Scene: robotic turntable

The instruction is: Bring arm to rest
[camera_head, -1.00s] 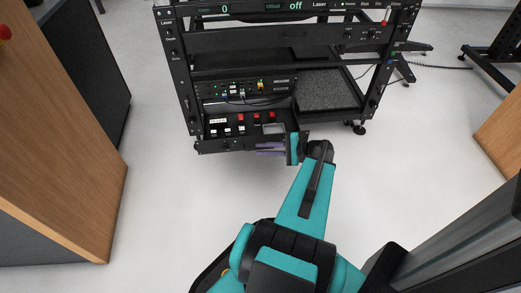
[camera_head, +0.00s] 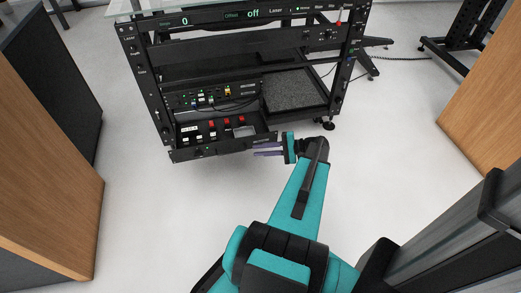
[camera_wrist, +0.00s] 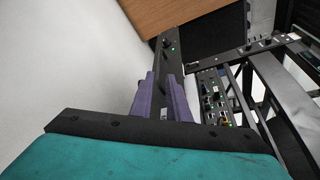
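My teal arm reaches up the middle of the head view. Whether the fingertips touch the drawer cannot be told.
A black equipment rack (camera_head: 160,105) with panels and a grey textured shelf (camera_head: 292,92) stands ahead. A wooden cabinet (camera_head: 45,190) is at the left and another (camera_head: 490,115) at the right. The pale floor (camera_head: 180,220) in front of the rack is clear.

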